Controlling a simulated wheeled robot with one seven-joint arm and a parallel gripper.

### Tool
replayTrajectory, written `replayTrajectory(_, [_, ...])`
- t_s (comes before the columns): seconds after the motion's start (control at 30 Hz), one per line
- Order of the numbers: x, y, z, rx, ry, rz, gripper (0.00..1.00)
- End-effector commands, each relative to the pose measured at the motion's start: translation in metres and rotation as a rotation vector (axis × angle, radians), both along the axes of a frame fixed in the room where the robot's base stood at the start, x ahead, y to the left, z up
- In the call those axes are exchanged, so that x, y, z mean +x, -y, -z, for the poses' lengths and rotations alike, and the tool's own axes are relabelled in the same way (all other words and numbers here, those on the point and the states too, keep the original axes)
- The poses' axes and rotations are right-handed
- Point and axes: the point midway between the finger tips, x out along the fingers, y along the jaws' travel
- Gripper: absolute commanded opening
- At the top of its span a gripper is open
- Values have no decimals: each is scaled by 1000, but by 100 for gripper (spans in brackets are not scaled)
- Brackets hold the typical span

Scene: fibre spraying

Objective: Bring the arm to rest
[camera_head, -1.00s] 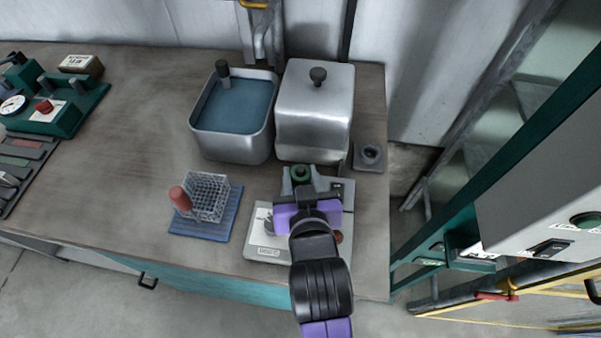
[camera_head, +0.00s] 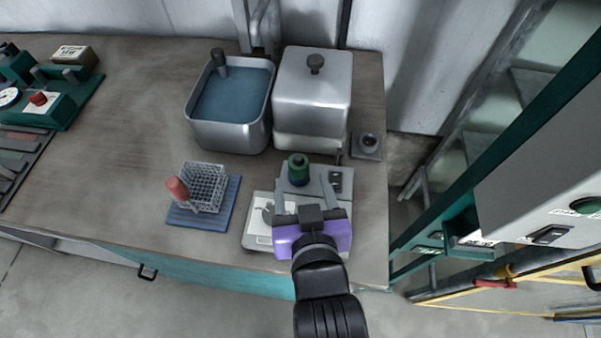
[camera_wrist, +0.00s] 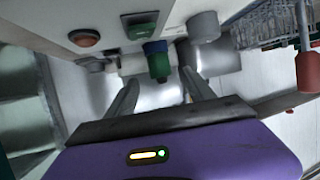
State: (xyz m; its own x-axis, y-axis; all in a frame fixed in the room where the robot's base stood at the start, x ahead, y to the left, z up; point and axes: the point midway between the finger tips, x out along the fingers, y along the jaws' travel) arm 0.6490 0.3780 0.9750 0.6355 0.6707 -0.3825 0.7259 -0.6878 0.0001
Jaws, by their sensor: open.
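My gripper (camera_head: 303,190) is open, with its two fingers spread apart above the grey and white bench device (camera_head: 262,213). Its purple body is over the front part of that device. A green capped cylinder (camera_head: 298,170) stands upright at the back of the device, just beyond the fingertips. In the wrist view the green cylinder (camera_wrist: 158,64) shows in the gap between the finger ends, and nothing is held. My gripper's tips (camera_wrist: 161,78) look clear of it, though the exact distance cannot be told. My wrist hides part of the device.
A water-filled metal bath (camera_head: 232,136) and a lidded metal box (camera_head: 312,95) stand behind. A green-framed cabinet (camera_head: 540,190) is at right. The left worktop (camera_head: 120,150) is mostly bare.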

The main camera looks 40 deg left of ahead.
Motion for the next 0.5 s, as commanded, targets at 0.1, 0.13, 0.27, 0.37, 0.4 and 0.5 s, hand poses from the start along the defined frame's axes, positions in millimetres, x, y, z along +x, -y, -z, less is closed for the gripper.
replayTrajectory(0.1, [-5,5,-3,0,0,0,62])
replayTrajectory(0.13, [-5,6,-3,1,1,0,62])
replayTrajectory(0.27, [-5,6,-3,0,0,0,62])
replayTrajectory(0.37, [-5,6,-3,0,0,0,62])
replayTrajectory(0.4, [-5,6,-3,0,0,0,62])
replayTrajectory(0.5, [-5,6,-3,0,0,0,62])
